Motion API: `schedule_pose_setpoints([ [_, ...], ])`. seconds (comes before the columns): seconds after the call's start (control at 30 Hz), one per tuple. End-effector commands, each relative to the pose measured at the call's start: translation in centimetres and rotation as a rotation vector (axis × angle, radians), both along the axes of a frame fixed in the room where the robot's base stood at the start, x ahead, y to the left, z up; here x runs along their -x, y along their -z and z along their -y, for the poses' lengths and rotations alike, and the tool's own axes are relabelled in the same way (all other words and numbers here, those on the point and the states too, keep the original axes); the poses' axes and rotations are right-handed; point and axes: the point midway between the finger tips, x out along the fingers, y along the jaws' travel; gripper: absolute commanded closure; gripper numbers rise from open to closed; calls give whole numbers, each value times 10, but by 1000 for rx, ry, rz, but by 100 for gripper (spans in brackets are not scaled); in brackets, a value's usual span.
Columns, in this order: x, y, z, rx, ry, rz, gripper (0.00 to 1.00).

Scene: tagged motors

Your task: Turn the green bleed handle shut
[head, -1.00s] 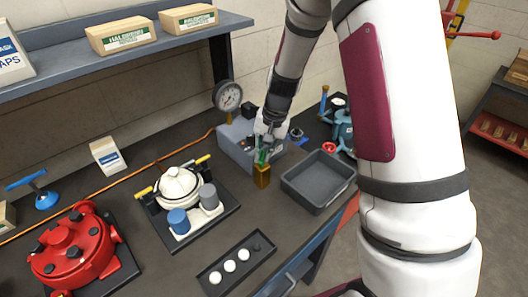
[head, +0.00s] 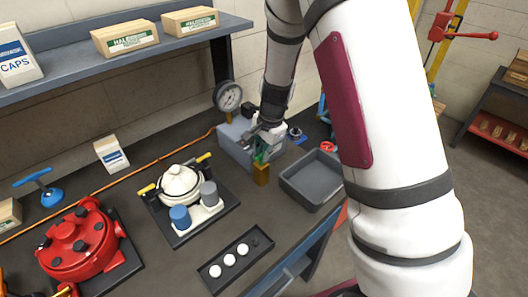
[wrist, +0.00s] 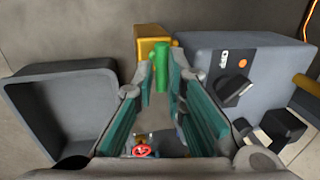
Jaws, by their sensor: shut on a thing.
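The green bleed handle (head: 261,157) stands by a brass block (head: 261,175) at the front of the grey box (head: 234,150). In the wrist view the green handle (wrist: 162,65) is an upright bar between the far ends of my teal finger pads, with the brass block (wrist: 153,40) behind it. My gripper (head: 262,145) is shut on the handle; in the wrist view its fingers (wrist: 163,88) converge on it. The arm and fingers hide part of the handle and box in the head view. The handle's exact angle is hard to tell.
A grey empty tray (head: 313,181) is right of the handle. The grey box carries a black knob (wrist: 233,88) and a pressure gauge (head: 228,96) stands behind it. A white motor (head: 181,186) is left, and a black tray (head: 236,262) with white balls lies in front.

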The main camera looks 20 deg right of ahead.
Motion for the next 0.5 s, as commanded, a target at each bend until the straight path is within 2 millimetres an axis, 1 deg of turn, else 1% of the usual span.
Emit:
schedule_pose_setpoints([
  [0.03,-3,-2,-4,-3,2,6,100],
  [0.47,-4,-2,-4,-3,13,8,100],
  [0.5,-4,-2,-4,-3,13,8,86],
])
